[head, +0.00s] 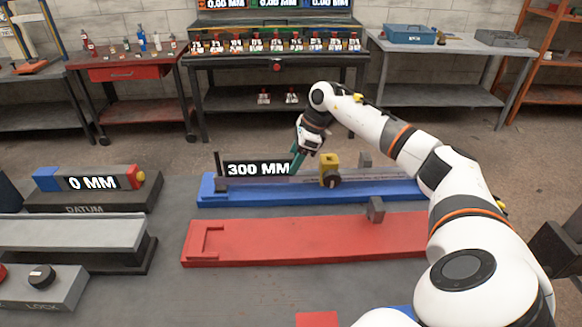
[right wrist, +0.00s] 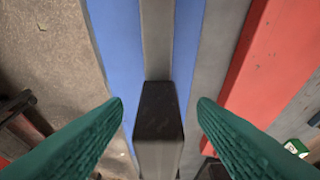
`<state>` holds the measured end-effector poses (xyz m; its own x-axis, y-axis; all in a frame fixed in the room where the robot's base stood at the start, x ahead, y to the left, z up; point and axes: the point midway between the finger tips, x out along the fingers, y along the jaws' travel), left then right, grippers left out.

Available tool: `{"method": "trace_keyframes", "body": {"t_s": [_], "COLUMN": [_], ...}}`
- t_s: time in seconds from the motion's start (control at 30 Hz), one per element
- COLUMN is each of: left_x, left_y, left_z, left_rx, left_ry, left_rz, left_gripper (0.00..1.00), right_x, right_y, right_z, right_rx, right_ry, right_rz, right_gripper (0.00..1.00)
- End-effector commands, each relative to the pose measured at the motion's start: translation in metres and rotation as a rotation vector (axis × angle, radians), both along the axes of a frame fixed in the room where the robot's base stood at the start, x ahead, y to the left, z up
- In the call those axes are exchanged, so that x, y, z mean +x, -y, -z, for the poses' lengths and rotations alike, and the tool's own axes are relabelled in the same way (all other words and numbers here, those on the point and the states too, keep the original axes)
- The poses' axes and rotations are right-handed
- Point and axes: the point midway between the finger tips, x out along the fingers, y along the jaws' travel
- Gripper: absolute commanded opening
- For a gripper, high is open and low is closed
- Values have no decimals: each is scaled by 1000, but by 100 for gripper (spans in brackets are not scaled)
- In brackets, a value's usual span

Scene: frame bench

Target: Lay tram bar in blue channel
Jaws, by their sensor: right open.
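The blue channel (head: 225,193) lies across the bench, with a long grey strip (head: 385,181) along it that I take to be the tram bar; I cannot tell how deep it sits. In the right wrist view the blue channel (right wrist: 118,40) flanks a grey strip (right wrist: 157,40). My right gripper (head: 297,160) is open over the channel, behind the 300 MM sign. In the right wrist view its teal fingers (right wrist: 160,104) stand on both sides of a dark block (right wrist: 158,108), with gaps either side. My left gripper is not in view.
A yellow clamp (head: 329,163) with a dark knob stands on the blue channel, right of the gripper. The 300 MM sign (head: 257,169) stands at its left. A red channel (head: 290,240) lies in front, and a 0 MM datum block (head: 92,183) sits at left.

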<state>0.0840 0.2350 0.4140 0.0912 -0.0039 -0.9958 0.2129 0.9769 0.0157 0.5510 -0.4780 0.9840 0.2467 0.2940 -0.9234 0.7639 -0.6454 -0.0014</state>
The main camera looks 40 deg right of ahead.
Motion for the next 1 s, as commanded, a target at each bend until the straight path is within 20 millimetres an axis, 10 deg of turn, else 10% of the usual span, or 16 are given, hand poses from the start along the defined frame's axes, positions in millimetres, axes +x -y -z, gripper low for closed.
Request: {"method": "trace_keyframes", "body": {"t_s": [0.43, 1.0], "left_x": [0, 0], "left_y": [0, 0], "left_z": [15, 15], "left_rx": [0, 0], "left_ry": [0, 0], "left_rz": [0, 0], "left_gripper": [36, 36], "right_x": [-20, -22], "right_y": [24, 26], "right_z": [-77, -85], "right_rx": [1, 0], "right_ry": [5, 3], "right_rz": [2, 0], "right_gripper": [53, 53]}}
